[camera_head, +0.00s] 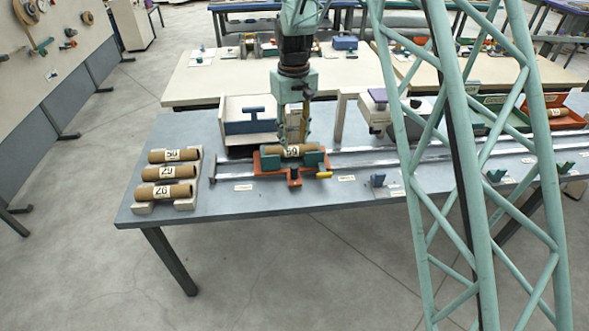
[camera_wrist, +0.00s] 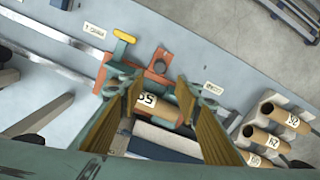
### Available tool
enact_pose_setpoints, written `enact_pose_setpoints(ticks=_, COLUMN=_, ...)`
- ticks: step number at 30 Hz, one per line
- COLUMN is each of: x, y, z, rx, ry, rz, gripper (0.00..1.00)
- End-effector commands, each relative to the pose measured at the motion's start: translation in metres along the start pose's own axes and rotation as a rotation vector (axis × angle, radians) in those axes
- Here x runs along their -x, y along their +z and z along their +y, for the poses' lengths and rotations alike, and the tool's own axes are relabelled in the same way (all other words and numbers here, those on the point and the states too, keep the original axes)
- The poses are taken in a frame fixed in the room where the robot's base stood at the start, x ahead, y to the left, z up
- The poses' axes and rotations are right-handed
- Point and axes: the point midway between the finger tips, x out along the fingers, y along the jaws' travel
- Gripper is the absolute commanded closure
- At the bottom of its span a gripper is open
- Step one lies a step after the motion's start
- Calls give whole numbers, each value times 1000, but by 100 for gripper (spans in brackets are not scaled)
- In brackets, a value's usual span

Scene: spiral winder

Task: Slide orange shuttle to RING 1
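The orange shuttle (camera_head: 294,182) sits on the metal rail (camera_head: 385,155) near its left end. It has green cradle blocks and a yellow handle (camera_head: 325,175); in the wrist view the shuttle (camera_wrist: 160,68) is below my gripper. A brown tube (camera_head: 292,151) with a white number label lies across its cradle. My gripper (camera_head: 294,139) points down over the tube. In the wrist view its two fingers (camera_wrist: 155,84) are apart, with the tube between them; contact is unclear. A small label (camera_head: 346,178), seemingly RING 1 upside down in the wrist view (camera_wrist: 94,30), lies right of the shuttle.
Several numbered tubes rest on a rack (camera_head: 184,203) at the left table end. A blue-and-white box (camera_head: 250,121) stands behind the shuttle, and a purple-topped device (camera_head: 378,100) further right. Another label (camera_head: 243,187) lies left. The rail right of the shuttle looks clear where visible; my lattice column hides part.

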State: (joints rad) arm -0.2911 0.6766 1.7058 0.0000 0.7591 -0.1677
Motion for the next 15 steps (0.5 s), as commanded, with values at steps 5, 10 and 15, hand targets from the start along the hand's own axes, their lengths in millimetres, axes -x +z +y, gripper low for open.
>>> enact_pose_setpoints(ticks=5, x=0, y=0, z=0, rx=0, ry=0, rz=0, gripper=69)
enact_pose_setpoints(ticks=10, x=-2, y=0, z=0, rx=0, ry=0, rz=0, gripper=69)
enact_pose_setpoints(ticks=15, x=-11, y=0, z=0, rx=0, ry=0, rz=-1, gripper=69)
